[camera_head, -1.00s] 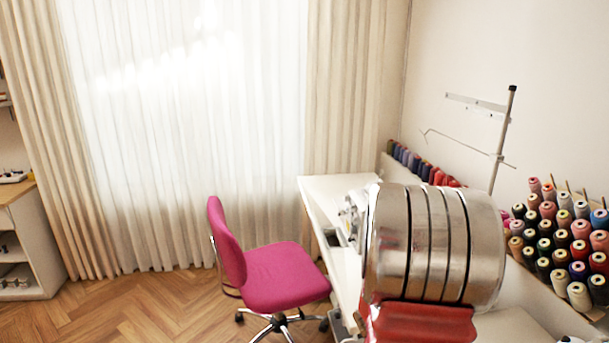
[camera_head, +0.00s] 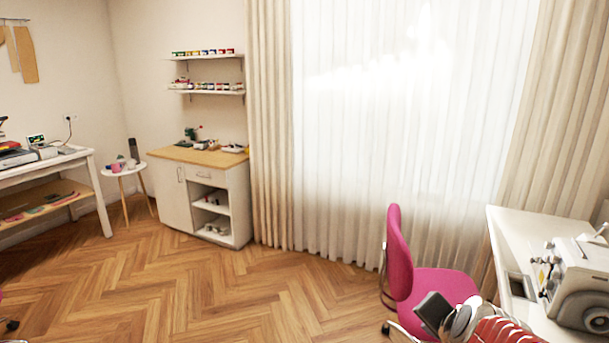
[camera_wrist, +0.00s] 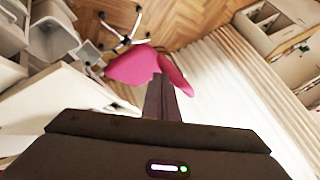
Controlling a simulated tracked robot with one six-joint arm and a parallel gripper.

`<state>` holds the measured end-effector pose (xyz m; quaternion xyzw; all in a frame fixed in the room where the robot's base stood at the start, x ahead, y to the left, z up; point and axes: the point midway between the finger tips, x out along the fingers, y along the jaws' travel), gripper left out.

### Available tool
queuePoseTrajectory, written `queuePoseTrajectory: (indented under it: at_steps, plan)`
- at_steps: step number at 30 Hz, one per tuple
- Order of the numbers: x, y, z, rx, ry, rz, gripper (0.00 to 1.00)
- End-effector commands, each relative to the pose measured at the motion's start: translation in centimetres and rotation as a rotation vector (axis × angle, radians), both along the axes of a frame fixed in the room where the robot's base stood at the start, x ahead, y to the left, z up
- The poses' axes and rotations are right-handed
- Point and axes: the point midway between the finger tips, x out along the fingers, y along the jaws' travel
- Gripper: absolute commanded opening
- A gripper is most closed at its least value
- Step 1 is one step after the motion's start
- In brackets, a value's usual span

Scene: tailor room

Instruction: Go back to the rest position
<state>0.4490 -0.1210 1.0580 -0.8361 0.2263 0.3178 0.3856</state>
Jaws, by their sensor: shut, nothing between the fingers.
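My gripper (camera_wrist: 163,80) shows in the wrist view as dark fingers pressed together, empty, pointing up the picture over the pink chair (camera_wrist: 150,66). In the head view, a red and silver part of my arm (camera_head: 495,328) is at the bottom right, in front of the pink chair (camera_head: 437,283). The fingertips cannot be made out clearly there.
A white table (camera_head: 510,232) with a sewing machine (camera_head: 583,285) stands at the right. A white cabinet (camera_head: 176,196) stands by the curtain (camera_head: 272,130). A small round stool (camera_head: 122,170) and a worktable (camera_head: 85,157) are at the left. The wooden floor (camera_head: 200,290) is clear in the middle.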

Motion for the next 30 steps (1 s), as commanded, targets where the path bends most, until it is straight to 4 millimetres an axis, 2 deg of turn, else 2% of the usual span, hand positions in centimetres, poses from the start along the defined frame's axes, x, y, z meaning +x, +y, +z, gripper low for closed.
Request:
queuePoseTrajectory:
  at_steps: [1,6,12,18,21,30]
  plan:
    - [-0.7,1.9,0.6,-0.028,0.018,0.075,0.0]
    - [-4.0,6.7,1.5,-0.132,0.103,0.312,0.0]
    - [-8.9,10.4,2.3,-0.273,0.203,0.568,0.0]
    - [-13.5,12.0,2.6,-0.403,0.292,0.759,0.0]
    - [-14.7,12.1,2.6,-0.438,0.318,0.805,0.0]
    - [-15.1,12.1,2.6,-0.448,0.328,0.819,0.0]
